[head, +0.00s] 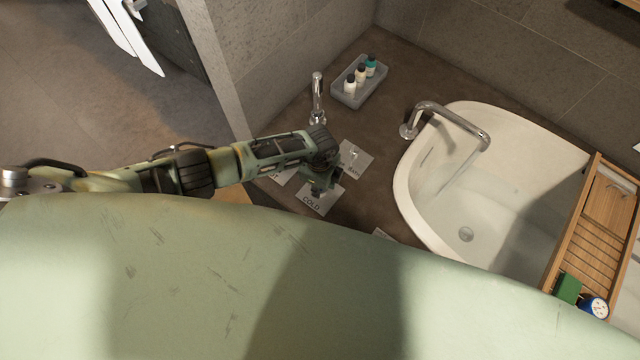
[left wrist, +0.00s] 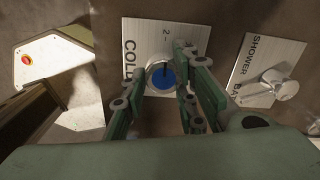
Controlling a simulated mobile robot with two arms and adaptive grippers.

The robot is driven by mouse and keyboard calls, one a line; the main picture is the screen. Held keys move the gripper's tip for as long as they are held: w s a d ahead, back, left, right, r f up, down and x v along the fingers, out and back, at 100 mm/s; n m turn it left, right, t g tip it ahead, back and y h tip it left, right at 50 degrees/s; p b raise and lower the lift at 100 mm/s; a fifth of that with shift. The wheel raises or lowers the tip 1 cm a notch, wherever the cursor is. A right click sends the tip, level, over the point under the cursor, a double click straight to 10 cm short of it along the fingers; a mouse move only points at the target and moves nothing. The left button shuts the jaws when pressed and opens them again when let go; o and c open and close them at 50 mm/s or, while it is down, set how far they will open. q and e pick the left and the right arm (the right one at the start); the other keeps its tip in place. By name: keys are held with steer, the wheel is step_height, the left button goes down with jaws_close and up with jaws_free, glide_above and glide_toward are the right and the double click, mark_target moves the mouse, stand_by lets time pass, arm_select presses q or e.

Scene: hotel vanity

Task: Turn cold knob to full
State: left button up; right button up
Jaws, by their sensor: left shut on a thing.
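The cold knob shows in the left wrist view as a round blue-faced knob (left wrist: 160,77) with a dark pointer line. It sits on a pale metal plate (left wrist: 140,35) lettered COLD, with a 2 and tick marks above the knob. My left gripper (left wrist: 160,88) has one finger on each side of the knob and is shut on it. In the head view my left gripper (head: 322,182) is down over the COLD plate (head: 318,205) and hides the knob. My right gripper is not in view.
A SHOWER/BATH plate (head: 356,160) with a metal knob (left wrist: 280,84) is close beside the gripper. A hand shower (head: 317,95) and curved spout (head: 450,112) stand nearby. A tray of bottles (head: 345,98) is behind. The white tub (head: 405,195) carries a wooden rack (head: 575,235) on the right.

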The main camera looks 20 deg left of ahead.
arm_select(q)
steer(key=shift+s+a+f, duration=0.2)
steer(key=shift+s+a, duration=0.1)
steer(key=shift+s, duration=0.1)
steer(key=o, duration=1)
steer(key=shift+r, duration=0.1)
steer(key=shift+w+d+r, duration=0.1)
steer(key=shift+w, duration=0.05)
steer(key=shift+r, duration=0.55)
step_height(320, 180, up, 11)
steer(key=shift+d+f, duration=0.1)
steer(key=shift+d, duration=0.05)
